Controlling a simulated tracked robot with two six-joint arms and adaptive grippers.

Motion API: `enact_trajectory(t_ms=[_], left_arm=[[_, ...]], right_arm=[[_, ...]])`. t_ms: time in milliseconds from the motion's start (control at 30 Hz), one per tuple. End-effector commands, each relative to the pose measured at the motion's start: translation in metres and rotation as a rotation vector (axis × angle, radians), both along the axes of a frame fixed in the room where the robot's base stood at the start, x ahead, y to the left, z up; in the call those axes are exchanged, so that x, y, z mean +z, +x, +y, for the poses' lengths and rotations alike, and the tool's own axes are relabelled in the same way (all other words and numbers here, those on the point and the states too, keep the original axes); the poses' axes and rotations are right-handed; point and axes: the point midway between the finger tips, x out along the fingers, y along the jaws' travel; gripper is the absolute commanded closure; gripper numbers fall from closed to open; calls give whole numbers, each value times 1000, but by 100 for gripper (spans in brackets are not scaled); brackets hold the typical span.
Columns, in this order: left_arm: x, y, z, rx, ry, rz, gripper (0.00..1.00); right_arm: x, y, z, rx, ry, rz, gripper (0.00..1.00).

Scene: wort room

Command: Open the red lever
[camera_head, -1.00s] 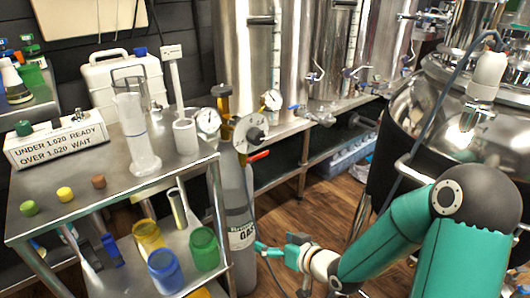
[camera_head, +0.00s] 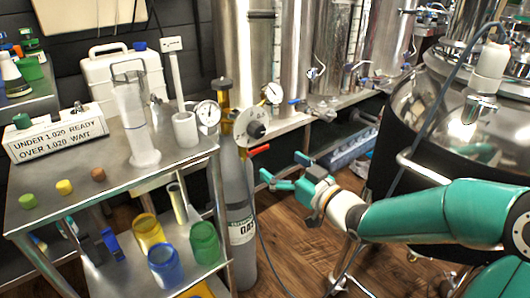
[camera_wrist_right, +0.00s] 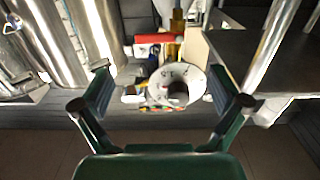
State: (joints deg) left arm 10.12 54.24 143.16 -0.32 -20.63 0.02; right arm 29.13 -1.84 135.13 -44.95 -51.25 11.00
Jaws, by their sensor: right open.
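The red lever (camera_head: 258,150) sticks out to the right from the regulator (camera_head: 250,128) on top of the grey gas cylinder (camera_head: 238,200). The lever also shows in the right wrist view (camera_wrist_right: 153,38), above and between my fingers. My right gripper (camera_head: 283,170) is open and empty, to the right of the lever and a little below it, apart from it. In the right wrist view my open fingers (camera_wrist_right: 158,82) stand on either side of the round white regulator part (camera_wrist_right: 176,84) beyond them. My left gripper is out of view.
A steel cart (camera_head: 185,155) left of the cylinder carries a measuring cylinder (camera_head: 135,125) and a sign (camera_head: 60,138); colored jars are on its lower shelf. Two gauges (camera_head: 208,114) flank the regulator. A large steel kettle (camera_head: 420,115) stands at right. A thin hose hangs by the cylinder.

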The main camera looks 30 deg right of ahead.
Motion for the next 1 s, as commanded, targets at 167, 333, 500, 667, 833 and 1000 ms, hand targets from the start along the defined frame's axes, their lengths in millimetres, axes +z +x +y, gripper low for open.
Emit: enact_trajectory(t_ms=[167,333,500,667,833,1000], left_arm=[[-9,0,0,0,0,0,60],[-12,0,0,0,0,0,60],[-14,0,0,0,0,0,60],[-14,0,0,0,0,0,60],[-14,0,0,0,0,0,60],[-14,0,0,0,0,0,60]], right_arm=[[-2,39,4,3,-1,-1,2],[-1,66,5,0,-1,-1,2],[-1,79,6,0,-1,0,2],[0,82,5,-2,-1,0,2],[0,81,5,-2,-1,0,2],[0,81,5,-3,-1,0,29]])
